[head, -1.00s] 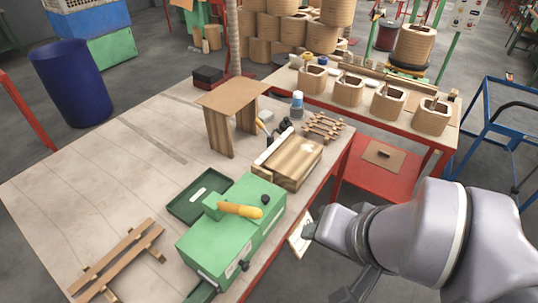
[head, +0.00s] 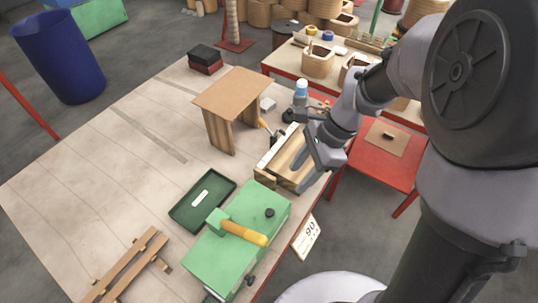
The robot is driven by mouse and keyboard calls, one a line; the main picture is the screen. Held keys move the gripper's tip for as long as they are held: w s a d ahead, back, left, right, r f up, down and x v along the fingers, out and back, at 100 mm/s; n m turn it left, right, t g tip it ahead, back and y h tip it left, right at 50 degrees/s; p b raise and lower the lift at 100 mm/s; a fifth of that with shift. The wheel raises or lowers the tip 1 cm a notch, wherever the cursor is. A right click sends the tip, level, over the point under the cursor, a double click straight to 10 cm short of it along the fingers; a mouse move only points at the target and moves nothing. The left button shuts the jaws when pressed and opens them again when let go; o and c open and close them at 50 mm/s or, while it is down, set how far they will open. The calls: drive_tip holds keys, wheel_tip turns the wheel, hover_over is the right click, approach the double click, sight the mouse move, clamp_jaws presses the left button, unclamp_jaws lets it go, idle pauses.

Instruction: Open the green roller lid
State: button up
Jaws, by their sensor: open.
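The green roller lid (head: 238,248) is the top of a green box-shaped machine at the front edge of the wooden table. A yellow-orange handle (head: 244,233) lies across it, and a small black knob (head: 269,212) sits near its far right corner. The lid looks closed. My gripper (head: 296,186) is open and empty, with its fingers pointing down over the wooden block just beyond the green machine. It is apart from the lid and the handle.
A dark green tray (head: 181,217) lies left of the machine. A wooden stand (head: 236,134) and a wooden block (head: 267,178) are farther back. A slatted wooden piece (head: 121,270) lies at lower left. A tag marked 90 (head: 306,238) hangs at the table edge. The table's left part (head: 90,185) is clear.

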sight(270, 212)
drive_tip(key=b+x, duration=0.7)
drive_tip(key=x, duration=1)
drive_tip(key=shift+f, duration=0.25)
drive_tip(key=shift+c, duration=0.5)
clamp_jaws()
